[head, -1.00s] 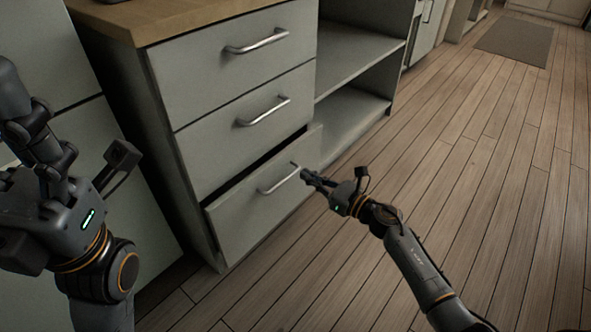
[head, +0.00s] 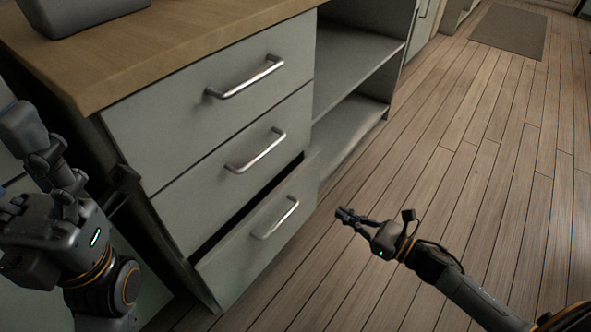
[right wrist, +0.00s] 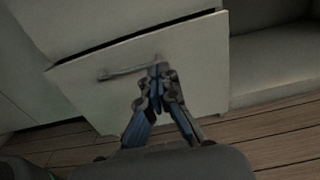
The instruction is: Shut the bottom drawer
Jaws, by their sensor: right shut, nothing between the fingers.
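The bottom drawer (head: 262,238) stands partly open, its pale front jutting out below the other drawers with a dark gap along its top. Its metal bar handle (head: 275,219) faces my right arm. My right gripper (head: 342,213) is shut and empty, in front and to the right of the drawer in the head view. In the right wrist view the fingertips (right wrist: 160,70) overlap the drawer front (right wrist: 190,75) near the handle's right end; contact cannot be told. My left gripper (head: 42,160) is at the left edge beside the cabinet; its finger state is unclear.
Two upper drawers (head: 210,125) look closed, each with a bar handle. A wooden countertop (head: 150,55) carries a grey object (head: 85,14). Open shelves (head: 345,130) stand to the right. The wooden floor (head: 430,170) is clear, with a mat (head: 508,30) far off.

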